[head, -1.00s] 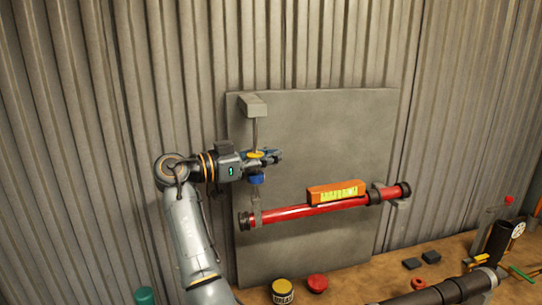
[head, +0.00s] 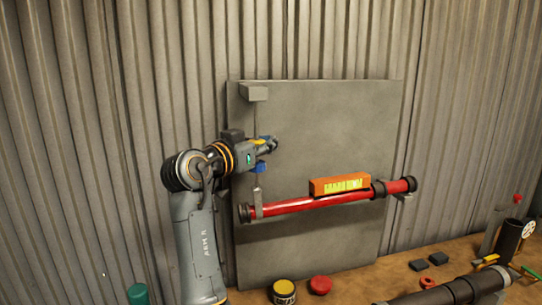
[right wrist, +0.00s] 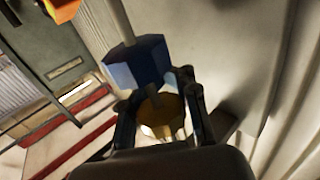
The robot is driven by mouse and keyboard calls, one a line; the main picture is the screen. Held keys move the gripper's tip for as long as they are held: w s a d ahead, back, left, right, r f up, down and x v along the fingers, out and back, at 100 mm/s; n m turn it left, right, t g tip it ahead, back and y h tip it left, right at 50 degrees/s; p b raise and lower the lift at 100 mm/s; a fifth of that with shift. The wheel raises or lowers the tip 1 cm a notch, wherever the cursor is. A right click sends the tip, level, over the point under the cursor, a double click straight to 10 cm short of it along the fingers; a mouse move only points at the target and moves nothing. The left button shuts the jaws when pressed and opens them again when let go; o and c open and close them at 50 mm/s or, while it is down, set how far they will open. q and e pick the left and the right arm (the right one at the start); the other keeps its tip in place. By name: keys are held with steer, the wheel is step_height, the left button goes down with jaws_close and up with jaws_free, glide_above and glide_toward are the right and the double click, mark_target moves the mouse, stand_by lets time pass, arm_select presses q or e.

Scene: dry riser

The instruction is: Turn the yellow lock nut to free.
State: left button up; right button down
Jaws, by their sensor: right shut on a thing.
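The yellow lock nut (head: 262,139) sits on a thin vertical rod hanging from a grey bracket, mostly hidden by my right gripper in the head view. The right wrist view shows it as a yellow-brown round piece (right wrist: 160,113) between the two dark fingers. My right gripper (head: 271,144) is shut on the yellow lock nut, its fingers on either side of it. A blue nut (head: 260,167) is on the same rod just below; it shows as a dark blue faceted piece in the wrist view (right wrist: 140,62). My left gripper is not in view.
The rod's lower end meets a clamp on the red pipe (head: 300,205), which carries an orange level (head: 340,185). A grey panel (head: 330,120) stands behind, against corrugated metal. The bench (head: 375,277) below holds a yellow tin (head: 284,291), a red cap (head: 320,285) and a dark pipe.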

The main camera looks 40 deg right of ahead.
steer(key=n+t+y, duration=0.1)
steer(key=t, duration=0.1)
steer(key=w+n+t, duration=0.1)
steer(key=n+t, duration=0.1)
steer(key=t, duration=0.1)
steer(key=shift+a+y, duration=0.2)
steer(key=shift+y, duration=0.2)
steer(key=shift+w+a+n+t+y, duration=0.1)
steer(key=shift+w+n+t+y, duration=0.1)
steer(key=shift+n+t+y, duration=0.35)
steer(key=shift+w+a+n+t+y+p, duration=0.15)
steer(key=shift+n+t+y+p, duration=0.25)
steer(key=shift+n+t, duration=0.55)
steer(key=shift+w+a+f+n+t+y+b, duration=0.1)
steer(key=shift+a+n+t+y+b, duration=0.5)
steer(key=shift+n+y, duration=3.1)
steer(key=shift+w+a+r+n+t+y+p, duration=0.1)
steer(key=shift+a+n+y, duration=1.65)
steer(key=shift+y, duration=3.2)
steer(key=shift+a+f+n+t+y+b, duration=0.1)
steer(key=shift+a+n+t+y+b, duration=0.2)
steer(key=shift+n+y, duration=3.7)
steer(key=shift+m+y, duration=0.25)
steer(key=shift+y, duration=0.35)
